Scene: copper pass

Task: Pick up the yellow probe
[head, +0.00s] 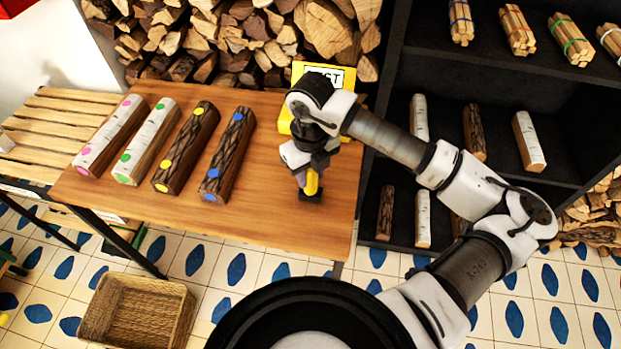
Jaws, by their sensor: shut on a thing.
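The yellow probe (311,183) is upright over the right part of the wooden table (260,222), with its dark lower end at the tabletop. My gripper (308,174) is above the table and shut on the probe's upper part. The gripper hides the probe's top. I cannot tell whether the probe's dark end touches the table or is a little above it.
Several split logs with coloured dots, such as the blue-dotted log (228,155), lie left of my gripper. A yellow box with a sign (341,75) stands behind it. Dark shelves (480,80) with wood are at right. A wicker basket (137,311) is on the floor.

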